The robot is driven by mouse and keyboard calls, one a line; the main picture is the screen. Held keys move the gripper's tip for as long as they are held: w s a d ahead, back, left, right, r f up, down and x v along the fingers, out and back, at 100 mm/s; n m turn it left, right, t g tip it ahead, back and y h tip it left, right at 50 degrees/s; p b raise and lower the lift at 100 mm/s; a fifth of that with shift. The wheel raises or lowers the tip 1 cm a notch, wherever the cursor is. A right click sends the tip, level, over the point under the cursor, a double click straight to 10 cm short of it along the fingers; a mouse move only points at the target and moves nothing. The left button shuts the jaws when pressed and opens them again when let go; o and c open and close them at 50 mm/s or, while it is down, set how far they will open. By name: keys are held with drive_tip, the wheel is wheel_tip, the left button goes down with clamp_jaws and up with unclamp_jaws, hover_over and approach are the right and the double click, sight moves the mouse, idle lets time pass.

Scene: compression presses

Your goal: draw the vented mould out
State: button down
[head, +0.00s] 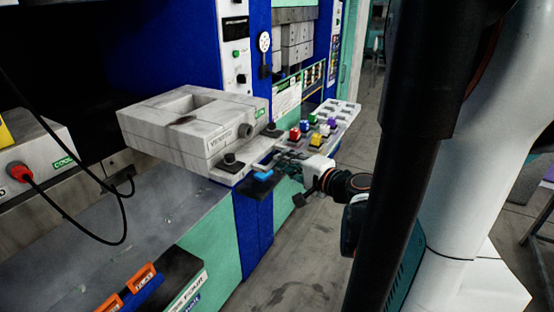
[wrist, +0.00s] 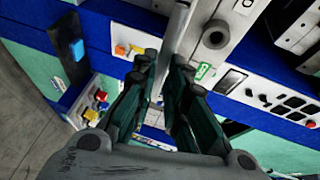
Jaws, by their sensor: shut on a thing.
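The exact contact is partly hidden by the fingers.
A white shelf (head: 345,112) with several coloured buttons stands just behind my gripper. A black box with a blue button (head: 263,175) is just below it. Another mould with a red plug (head: 20,172) and black cable sits at left. The floor (head: 290,265) is clear.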

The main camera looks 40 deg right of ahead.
drive_tip(key=shift+s+f, duration=0.25)
drive_tip(key=shift+f, duration=0.1)
